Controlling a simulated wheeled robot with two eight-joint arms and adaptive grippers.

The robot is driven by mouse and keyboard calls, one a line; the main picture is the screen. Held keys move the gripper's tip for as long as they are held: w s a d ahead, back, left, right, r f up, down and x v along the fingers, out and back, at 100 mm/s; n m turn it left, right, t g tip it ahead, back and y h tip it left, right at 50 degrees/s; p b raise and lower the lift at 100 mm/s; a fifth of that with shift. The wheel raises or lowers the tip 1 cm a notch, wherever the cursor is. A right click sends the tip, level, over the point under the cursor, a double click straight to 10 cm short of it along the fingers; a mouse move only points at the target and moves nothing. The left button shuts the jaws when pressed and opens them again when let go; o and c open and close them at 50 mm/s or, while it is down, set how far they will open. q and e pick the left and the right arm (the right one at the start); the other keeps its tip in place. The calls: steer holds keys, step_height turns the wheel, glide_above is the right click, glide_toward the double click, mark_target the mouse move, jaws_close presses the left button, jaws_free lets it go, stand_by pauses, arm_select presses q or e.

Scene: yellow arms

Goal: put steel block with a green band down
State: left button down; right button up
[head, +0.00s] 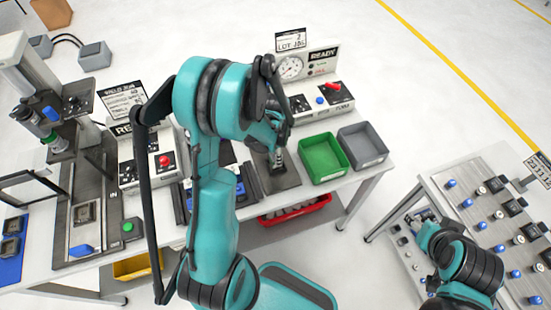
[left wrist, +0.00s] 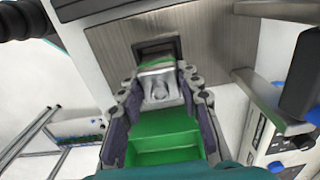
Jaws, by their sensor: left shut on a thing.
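My left gripper (left wrist: 157,98) is shut on the steel block with a green band (left wrist: 160,88). In the left wrist view the block sits between the two fingertips, with its green band (left wrist: 155,65) at the far end. Just beyond it is a dark square recess in a grey metal plate (left wrist: 210,45). I cannot tell whether the block touches the plate. In the head view my left gripper (head: 278,155) points down over the plate (head: 284,180), and the block is mostly hidden there.
A green bin (head: 323,158) and a grey bin (head: 362,146) stand right of the plate. A gauge panel with a red switch (head: 320,95) stands behind. A press station (head: 60,130) fills the table's left. A red tray (head: 295,209) is below the table edge.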

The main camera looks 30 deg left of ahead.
arm_select(q)
step_height(320, 180, down, 2)
steer(key=shift+f+b, duration=0.15)
steer(key=shift+b, duration=0.2)
steer(key=c, duration=1.1)
jaws_free()
steer(key=shift+o, duration=0.2)
